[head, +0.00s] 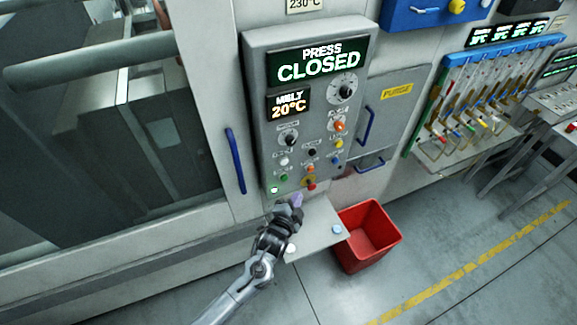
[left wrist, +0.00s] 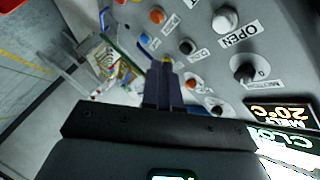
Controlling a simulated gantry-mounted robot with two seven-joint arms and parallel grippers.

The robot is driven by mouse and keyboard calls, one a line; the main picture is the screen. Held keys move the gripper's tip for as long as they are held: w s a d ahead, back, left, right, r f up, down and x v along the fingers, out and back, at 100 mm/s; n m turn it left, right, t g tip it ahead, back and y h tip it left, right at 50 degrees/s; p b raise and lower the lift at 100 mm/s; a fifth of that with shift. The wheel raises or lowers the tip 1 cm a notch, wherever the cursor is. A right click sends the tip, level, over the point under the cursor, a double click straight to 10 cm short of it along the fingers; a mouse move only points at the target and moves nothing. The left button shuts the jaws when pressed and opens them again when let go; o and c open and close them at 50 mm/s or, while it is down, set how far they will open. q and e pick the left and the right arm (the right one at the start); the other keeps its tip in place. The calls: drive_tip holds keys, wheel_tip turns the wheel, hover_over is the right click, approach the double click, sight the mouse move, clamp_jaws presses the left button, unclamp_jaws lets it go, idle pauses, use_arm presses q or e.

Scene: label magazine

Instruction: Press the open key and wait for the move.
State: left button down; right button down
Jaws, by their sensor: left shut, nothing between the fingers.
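The grey control panel (head: 262,140) reads PRESS CLOSED on its display (head: 318,60). The white key (left wrist: 226,18) has the label OPEN (left wrist: 239,34) beside it in the left wrist view. A white key also shows on the panel's left side in the head view (head: 284,161), where its label is too small to read. My left gripper (head: 297,199) is shut and empty, near the panel's lower edge. In the left wrist view its fingers (left wrist: 167,70) point towards the panel, apart in the picture from the white key. My right gripper is not in view.
Other keys and knobs surround the white key, including an orange key (head: 339,126) and a green key (head: 284,178). A small shelf (head: 318,222) juts out below the panel. A red bin (head: 372,235) stands on the floor. A blue handle (head: 235,160) is left of the panel.

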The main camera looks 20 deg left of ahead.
sight(284, 161)
use_arm(q)
drive_tip(key=shift+w+r, duration=0.4)
drive_tip(key=shift+r, duration=0.2)
drive_tip(key=shift+w+r, duration=0.35)
drive_tip(key=shift+r, duration=0.25)
drive_tip(key=w+a+b, duration=0.4)
drive_tip(key=w+a, duration=0.2)
drive_tip(key=shift+w+a, duration=0.2)
idle(1.9)
drive_tip(key=shift+w+a, duration=0.2)
